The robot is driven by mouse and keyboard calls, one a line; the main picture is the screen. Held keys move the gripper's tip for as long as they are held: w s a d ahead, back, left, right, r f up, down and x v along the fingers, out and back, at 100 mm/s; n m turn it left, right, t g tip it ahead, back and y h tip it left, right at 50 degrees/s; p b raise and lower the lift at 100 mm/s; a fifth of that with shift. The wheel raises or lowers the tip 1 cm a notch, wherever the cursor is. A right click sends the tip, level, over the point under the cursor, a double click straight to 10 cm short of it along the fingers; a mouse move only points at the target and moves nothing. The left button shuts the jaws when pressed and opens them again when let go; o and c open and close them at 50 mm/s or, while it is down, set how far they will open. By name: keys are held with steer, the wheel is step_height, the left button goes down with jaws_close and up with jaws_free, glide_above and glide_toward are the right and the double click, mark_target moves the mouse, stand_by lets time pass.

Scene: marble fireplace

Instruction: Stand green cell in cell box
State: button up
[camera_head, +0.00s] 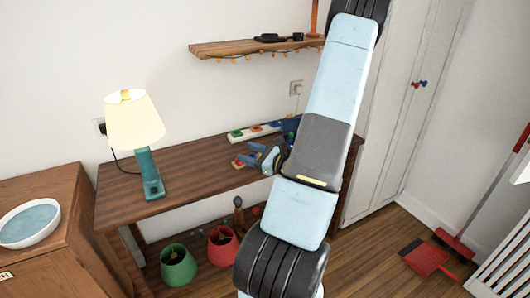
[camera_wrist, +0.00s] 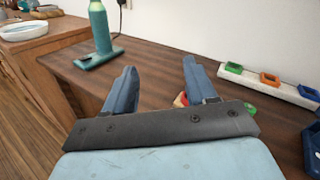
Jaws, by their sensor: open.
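Small red and yellow pieces (camera_wrist: 181,99) show beside the right finger. A dark blue container (camera_wrist: 312,148), cut off at the right edge, may be the cell box; my arm partly hides it in the head view (camera_head: 290,126).
A white strip with green, orange and blue holders (camera_wrist: 285,90) lies along the wall. A teal lamp (camera_head: 149,170) stands on the desk's left part. The desk (camera_head: 190,172) is clear between lamp and gripper. A shelf (camera_head: 222,51) hangs above.

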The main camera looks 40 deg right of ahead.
steer(key=s+d+f+m+h, duration=0.6)
steer(key=d+f+m+h, duration=0.3)
steer(key=d+h, duration=0.15)
steer(key=shift+y, duration=0.45)
steer(key=x, duration=1.4)
steer(key=shift+d+r, duration=0.2)
steer(key=shift+r, duration=0.15)
steer(key=shift+s, duration=0.1)
steer(key=shift+c, duration=0.3)
jaws_close()
